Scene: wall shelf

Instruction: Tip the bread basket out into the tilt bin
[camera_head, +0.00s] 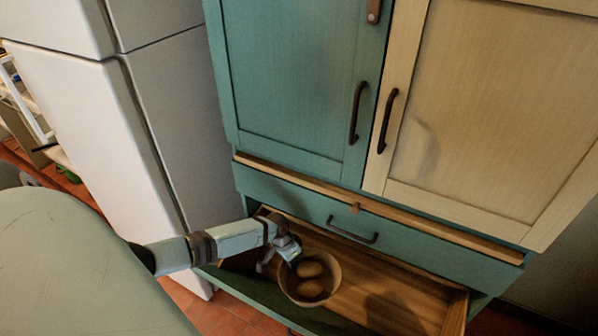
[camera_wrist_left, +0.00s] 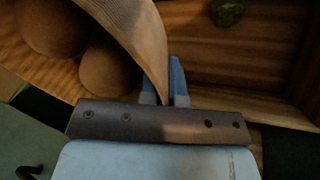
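The bread basket (camera_head: 337,277) is a round, light-brown bowl standing inside the open tilt bin (camera_head: 395,283) at the bottom of the teal cabinet. Brown rolls (camera_head: 311,269) lie in it; two also show in the left wrist view (camera_wrist_left: 108,72). My left gripper (camera_head: 284,262) is at the basket's left rim. In the left wrist view its blue fingers (camera_wrist_left: 163,92) close on the basket wall (camera_wrist_left: 142,32) from both sides. The basket looks close to upright. Its underside is hidden. My right gripper is in neither view.
A dark green round item (camera_wrist_left: 228,11) lies on the bin's wooden floor. Teal (camera_head: 290,80) and cream (camera_head: 490,110) cupboard doors are shut above the bin. A white fridge (camera_head: 150,130) stands at the left. The bin's right half looks clear.

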